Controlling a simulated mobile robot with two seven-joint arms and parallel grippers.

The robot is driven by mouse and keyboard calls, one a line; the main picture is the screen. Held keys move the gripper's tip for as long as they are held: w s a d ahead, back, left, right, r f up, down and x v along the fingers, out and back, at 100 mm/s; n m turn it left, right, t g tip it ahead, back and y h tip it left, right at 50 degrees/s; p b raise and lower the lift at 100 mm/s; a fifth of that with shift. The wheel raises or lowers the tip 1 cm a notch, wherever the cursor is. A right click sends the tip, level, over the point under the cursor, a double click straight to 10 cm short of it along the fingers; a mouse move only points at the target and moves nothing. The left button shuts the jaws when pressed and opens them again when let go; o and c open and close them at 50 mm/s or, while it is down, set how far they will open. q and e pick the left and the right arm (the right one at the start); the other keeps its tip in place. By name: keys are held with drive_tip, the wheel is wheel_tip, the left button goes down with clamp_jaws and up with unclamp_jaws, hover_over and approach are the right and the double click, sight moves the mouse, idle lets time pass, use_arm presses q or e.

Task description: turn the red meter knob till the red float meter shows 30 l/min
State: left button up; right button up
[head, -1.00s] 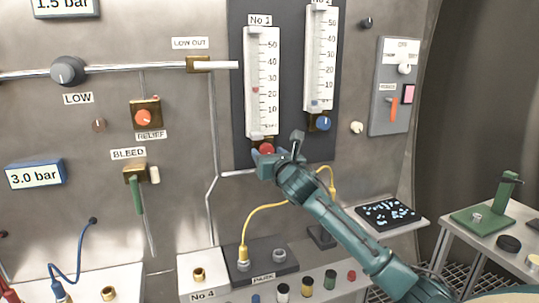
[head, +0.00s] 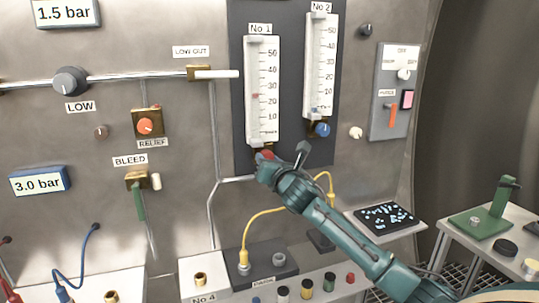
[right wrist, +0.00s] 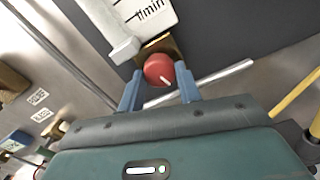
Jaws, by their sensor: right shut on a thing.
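The red meter knob (right wrist: 159,68) sits on a brass block under the No 1 meter. In the right wrist view it lies between the two blue fingertips of my right gripper (right wrist: 160,76), which is shut on it. A white pointer line on the knob points to the lower right. In the head view my right gripper (head: 264,160) covers most of the knob. The red float meter No 1 (head: 262,60) has a white scale. Its small red float (head: 256,96) stands between the 20 and 30 marks. My left gripper is out of view.
The No 2 meter (head: 320,50) with its blue knob (head: 322,130) stands close to the right. The relief knob (head: 145,126) and green bleed lever (head: 139,205) are on the left. A yellow hose (head: 268,208) runs below my right arm.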

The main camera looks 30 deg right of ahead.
drive_tip(key=shift+m+p, duration=0.5)
drive_tip(key=shift+m, duration=0.7)
drive_tip(key=o, duration=1)
drive_tip(key=shift+s, duration=0.1)
drive_tip(key=b+v, duration=0.2)
drive_tip(key=v, duration=1.1)
drive_tip(key=shift+a, duration=0.15)
